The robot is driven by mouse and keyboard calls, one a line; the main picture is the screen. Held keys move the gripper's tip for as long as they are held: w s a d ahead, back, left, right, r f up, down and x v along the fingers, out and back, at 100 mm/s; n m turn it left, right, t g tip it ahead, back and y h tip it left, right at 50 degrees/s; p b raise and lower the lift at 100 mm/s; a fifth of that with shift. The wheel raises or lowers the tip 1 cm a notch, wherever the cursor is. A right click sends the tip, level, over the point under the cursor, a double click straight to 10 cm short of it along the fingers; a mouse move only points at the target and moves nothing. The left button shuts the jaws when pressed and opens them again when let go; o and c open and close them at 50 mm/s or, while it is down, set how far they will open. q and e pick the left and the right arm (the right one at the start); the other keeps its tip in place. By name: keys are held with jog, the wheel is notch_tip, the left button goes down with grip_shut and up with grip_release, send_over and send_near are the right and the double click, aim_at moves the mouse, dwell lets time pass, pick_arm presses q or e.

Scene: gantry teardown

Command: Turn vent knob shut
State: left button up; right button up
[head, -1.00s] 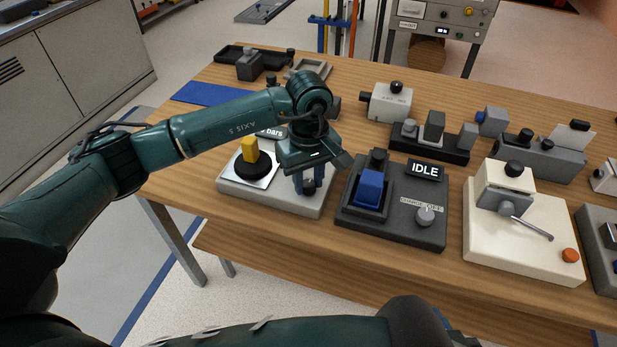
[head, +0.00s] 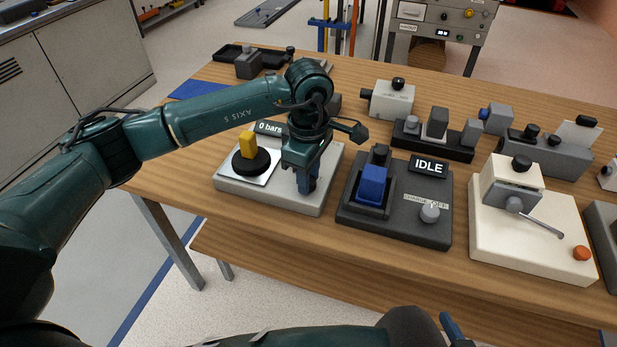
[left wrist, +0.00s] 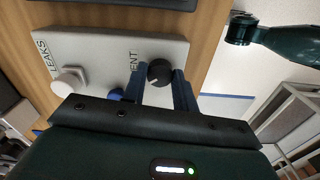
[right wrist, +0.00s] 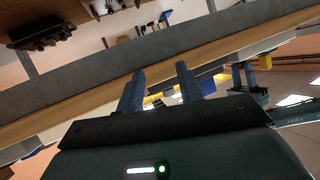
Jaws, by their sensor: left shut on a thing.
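The vent knob (left wrist: 159,72) is a dark round knob with a light mark, beside a partly covered VENT label on a pale base (left wrist: 100,50). My left gripper (left wrist: 158,80) is shut on it, with a blue finger on either side. In the head view my left gripper (head: 307,187) points down at the right part of the pale base (head: 265,200) and hides the knob. My right gripper (right wrist: 160,75) is open and empty, away from the vent knob.
A yellow block on a black disc (head: 250,162) stands left of my left gripper. Right of it are a dark IDLE box (head: 400,225) and a cream fixture (head: 530,235) with a lever. A white knob (left wrist: 70,80) is near the LEAKS label.

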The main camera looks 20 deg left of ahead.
pick_arm(q)
jog(key=n+b, duration=0.1)
jog(key=n, duration=0.2)
jog(key=shift+n, duration=1.4)
jog(key=shift+n+b, duration=0.4)
jog(key=shift+n, duration=1.8)
pick_arm(e)
jog(key=shift+s+d+r+t, duration=0.15)
jog(key=shift+s+d+t, duration=0.25)
jog(key=shift+d, duration=0.15)
pick_arm(q)
jog(key=shift+n, duration=0.3)
pick_arm(e)
jog(key=shift+r, duration=0.1)
jog(key=shift+w, duration=0.1)
pick_arm(q)
jog(key=o, duration=1)
jog(key=shift+c, duration=0.2)
